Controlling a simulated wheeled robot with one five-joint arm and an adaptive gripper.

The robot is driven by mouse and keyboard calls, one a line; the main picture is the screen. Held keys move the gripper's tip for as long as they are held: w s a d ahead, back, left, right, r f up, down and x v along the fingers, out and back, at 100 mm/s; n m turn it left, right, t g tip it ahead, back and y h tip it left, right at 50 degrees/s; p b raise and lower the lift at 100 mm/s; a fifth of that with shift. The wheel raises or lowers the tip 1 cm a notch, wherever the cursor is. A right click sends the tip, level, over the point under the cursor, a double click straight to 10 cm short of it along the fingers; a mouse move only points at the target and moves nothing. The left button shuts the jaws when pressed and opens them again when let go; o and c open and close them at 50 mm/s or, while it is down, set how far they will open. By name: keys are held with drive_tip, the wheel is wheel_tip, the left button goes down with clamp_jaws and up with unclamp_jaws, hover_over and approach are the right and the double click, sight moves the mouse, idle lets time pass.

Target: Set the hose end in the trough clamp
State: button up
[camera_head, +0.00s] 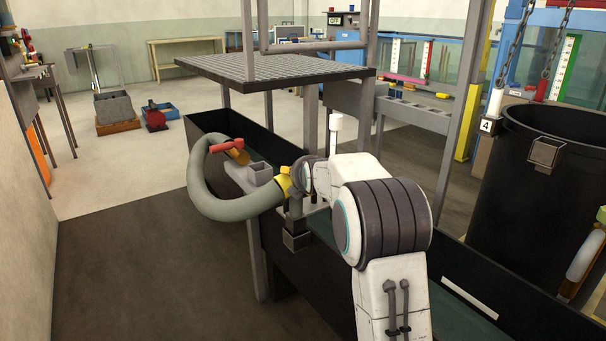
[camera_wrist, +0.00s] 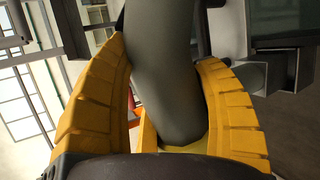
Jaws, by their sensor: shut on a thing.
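The thick grey hose (camera_head: 228,207) bends in a wide loop beside the trough's left side. One part of it is in my gripper (camera_head: 285,187); the loop's other side runs up to a red handle (camera_head: 227,145) and a short orange piece (camera_head: 239,157). In the wrist view, the yellow fingers of my gripper (camera_wrist: 180,125) are shut around the hose (camera_wrist: 167,60). The hose's tip is not clearly visible. A grey square-mouthed block (camera_head: 258,173) sits at the long dark trough (camera_head: 205,121), left of my gripper; I cannot tell whether it is the clamp.
A grey bracket (camera_head: 296,241) hangs on the trough's near side below my gripper. A grating platform (camera_head: 275,68) on posts stands above the trough. A large black barrel (camera_head: 545,205) stands at the right. The floor at the left (camera_head: 130,250) is clear.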

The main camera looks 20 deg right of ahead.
drive_tip(key=shift+g, duration=0.4)
drive_tip(key=shift+s+a+f, duration=0.1)
drive_tip(key=shift+s+f, duration=0.05)
drive_tip(key=shift+f, duration=0.9)
drive_tip(key=shift+s+a+f, duration=0.1)
drive_tip(key=shift+s+f, duration=0.05)
drive_tip(key=shift+f, duration=0.85)
drive_tip(key=o, duration=0.8)
drive_tip(key=shift+c, duration=0.2)
drive_tip(key=shift+o, duration=0.7)
drive_tip(key=shift+w+f, duration=0.3)
drive_tip(key=shift+w, duration=0.05)
drive_tip(key=o, duration=0.3)
drive_tip(key=shift+s+r, duration=0.15)
drive_tip(key=shift+r, duration=0.2)
drive_tip(key=shift+o, duration=1.1)
